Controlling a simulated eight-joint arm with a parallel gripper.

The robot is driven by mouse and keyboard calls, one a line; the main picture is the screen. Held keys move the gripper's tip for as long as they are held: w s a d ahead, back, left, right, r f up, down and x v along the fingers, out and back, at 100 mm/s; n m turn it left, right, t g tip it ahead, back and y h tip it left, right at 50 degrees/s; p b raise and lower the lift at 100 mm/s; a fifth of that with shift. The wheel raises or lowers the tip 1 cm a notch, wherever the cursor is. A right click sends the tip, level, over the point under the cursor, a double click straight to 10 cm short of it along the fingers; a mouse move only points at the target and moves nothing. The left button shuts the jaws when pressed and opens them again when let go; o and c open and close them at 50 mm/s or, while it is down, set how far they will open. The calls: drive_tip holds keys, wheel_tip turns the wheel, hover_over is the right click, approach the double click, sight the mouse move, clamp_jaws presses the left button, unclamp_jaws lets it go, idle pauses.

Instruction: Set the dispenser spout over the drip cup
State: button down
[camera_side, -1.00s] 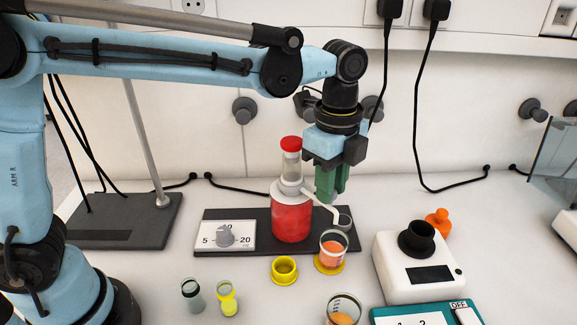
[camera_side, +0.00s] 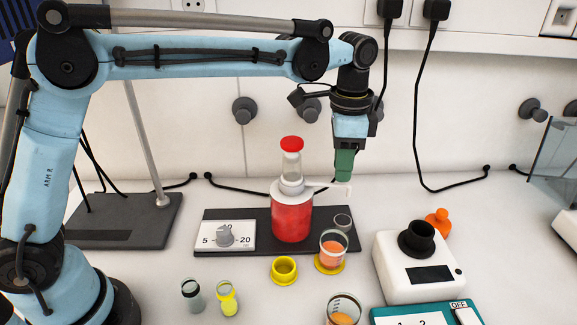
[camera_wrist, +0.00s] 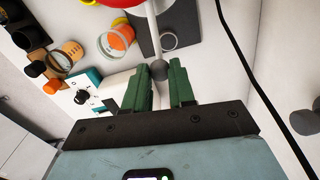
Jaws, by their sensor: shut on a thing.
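The dispenser is a red bottle (camera_side: 291,216) with a white collar, a clear neck and a red cap, upright on a dark base plate. Its white spout (camera_side: 322,185) points right; in the wrist view the spout (camera_wrist: 152,25) ends in a grey knob (camera_wrist: 160,70) between my finger tips. My gripper (camera_side: 343,177) is shut on the spout's outer end, with green fingers (camera_wrist: 160,90) pointing down.
A glass of orange juice (camera_side: 333,246) on a yellow ring stands in front of the drip cup. An empty yellow ring (camera_side: 284,269) is left of it. A white device (camera_side: 415,270) is at right. A black cable (camera_wrist: 245,60) hangs near my gripper.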

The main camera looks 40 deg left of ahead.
drive_tip(key=shift+w+a+n, duration=0.4)
drive_tip(key=shift+w+n, duration=0.05)
drive_tip(key=shift+n, duration=0.35)
drive_tip(key=c, duration=0.9)
unclamp_jaws()
drive_tip(key=shift+c, duration=0.2)
wheel_tip(320, 180, up, 12)
